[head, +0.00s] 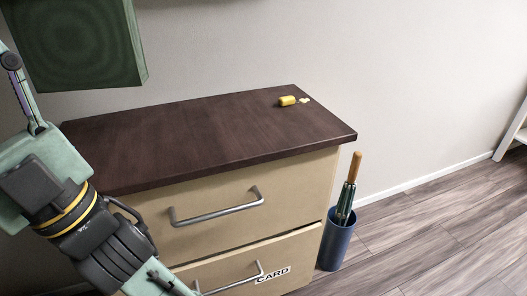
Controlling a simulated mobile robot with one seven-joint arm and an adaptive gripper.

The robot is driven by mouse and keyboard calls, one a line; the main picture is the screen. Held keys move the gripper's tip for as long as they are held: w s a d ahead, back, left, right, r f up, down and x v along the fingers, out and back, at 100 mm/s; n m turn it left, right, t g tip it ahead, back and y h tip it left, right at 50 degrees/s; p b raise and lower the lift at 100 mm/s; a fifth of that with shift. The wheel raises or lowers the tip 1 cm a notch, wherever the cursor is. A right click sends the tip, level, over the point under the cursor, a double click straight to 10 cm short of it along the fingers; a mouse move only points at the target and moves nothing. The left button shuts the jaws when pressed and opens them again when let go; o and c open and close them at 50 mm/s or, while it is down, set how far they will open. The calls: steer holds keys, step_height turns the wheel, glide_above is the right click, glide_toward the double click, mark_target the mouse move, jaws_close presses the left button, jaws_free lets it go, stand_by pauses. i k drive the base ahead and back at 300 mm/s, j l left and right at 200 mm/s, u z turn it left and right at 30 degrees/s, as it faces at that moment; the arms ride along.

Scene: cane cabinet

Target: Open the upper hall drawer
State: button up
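A beige cabinet with a dark brown top (200,136) stands in the middle of the head view. Its upper drawer (290,190) looks shut and has a grey bar handle (217,212). Below it is a lower drawer (300,248) with a similar handle (232,281) and a label reading "CARD" (273,274). My gripper (168,283) is at the bottom left, in front of the cabinet's left part and lower left of the upper handle, apart from that handle. Its fingertips are cut off or too unclear to tell whether it is open.
A yellow cylinder (287,100) and a small pale piece (304,100) lie on the cabinet top. A blue bin (336,243) holding umbrellas (348,190) stands close to the cabinet's right side. A dark green box (80,45) hangs at upper left. Floor at right is clear.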

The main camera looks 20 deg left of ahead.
mark_target(188, 222)
steer(key=k+j, duration=0.75)
steer(key=j, duration=0.25)
steer(key=k+u, duration=0.05)
